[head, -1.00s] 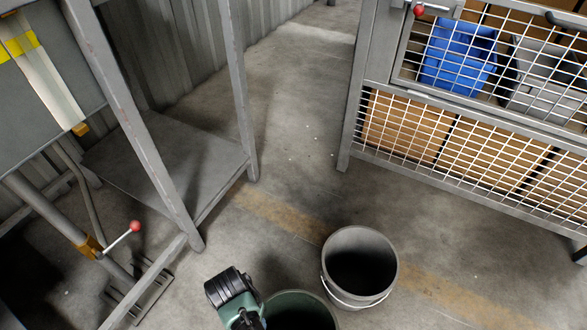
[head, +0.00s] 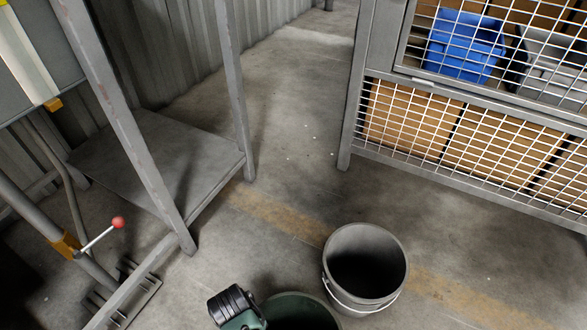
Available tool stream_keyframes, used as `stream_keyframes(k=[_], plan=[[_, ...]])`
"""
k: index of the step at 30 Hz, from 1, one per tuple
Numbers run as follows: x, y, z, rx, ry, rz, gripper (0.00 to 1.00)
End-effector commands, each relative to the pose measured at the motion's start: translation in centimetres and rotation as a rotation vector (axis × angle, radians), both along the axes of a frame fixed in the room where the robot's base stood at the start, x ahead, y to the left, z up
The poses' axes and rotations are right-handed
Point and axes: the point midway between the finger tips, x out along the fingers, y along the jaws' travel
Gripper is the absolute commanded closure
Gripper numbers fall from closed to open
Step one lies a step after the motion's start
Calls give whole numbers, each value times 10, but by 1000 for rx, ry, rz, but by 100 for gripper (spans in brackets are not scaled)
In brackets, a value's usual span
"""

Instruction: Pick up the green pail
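The green pail (head: 298,297) is at the bottom edge of the head view, on the floor. Only the far part of its rim and its dark inside show; the rest is cut off by the frame. A black ribbed piece with a green body (head: 236,304) stands just left of the pail's rim and is also cut off below. I cannot tell what it belongs to or whether it touches the pail. No gripper fingers can be made out in the view.
A grey bucket (head: 364,266) with a wire handle stands close to the right of the pail. A grey metal frame with a low shelf (head: 155,160) and a red-knobbed lever (head: 118,222) are on the left. A mesh cage (head: 460,135) is at right. Open floor lies between.

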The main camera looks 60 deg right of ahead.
Motion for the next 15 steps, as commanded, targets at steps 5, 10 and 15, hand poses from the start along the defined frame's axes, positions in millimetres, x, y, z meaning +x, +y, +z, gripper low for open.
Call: stream_keyframes(k=[5, 10, 15], plan=[[0, 0, 1, 0, 0, 0, 63], [0, 0, 1, 0, 0, 0, 94], [0, 0, 1, 0, 0, 0, 100]])
